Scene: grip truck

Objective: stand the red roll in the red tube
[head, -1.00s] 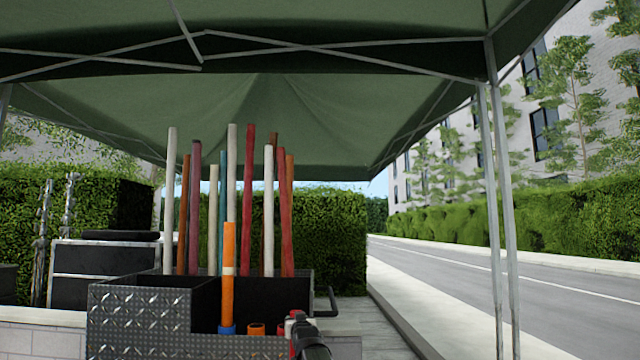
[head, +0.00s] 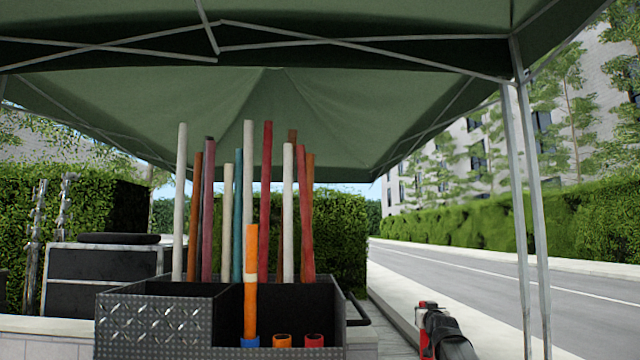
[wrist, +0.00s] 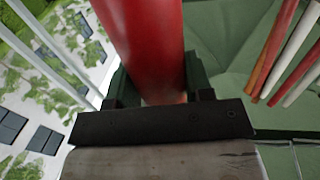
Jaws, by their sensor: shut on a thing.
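My gripper (wrist: 157,82) is shut on a red roll (wrist: 145,40), which fills the upper middle of the wrist view between the two dark fingers. The roll's far end is outside that view. In the head view my dark arm is low at the right, clear of the box; a small red part shows there, and I cannot tell whether it is the roll. The red tube (head: 314,341) is a short open ring at the right of the box's front compartment. It looks empty, and my gripper is apart from it, to its right.
An orange tube (head: 282,341) is left of the red one. An orange roll (head: 251,285) stands upright in the blue tube (head: 249,342). Several tall poles rise behind in the diamond-plate box (head: 155,328). A canopy post (head: 530,200) is at the right.

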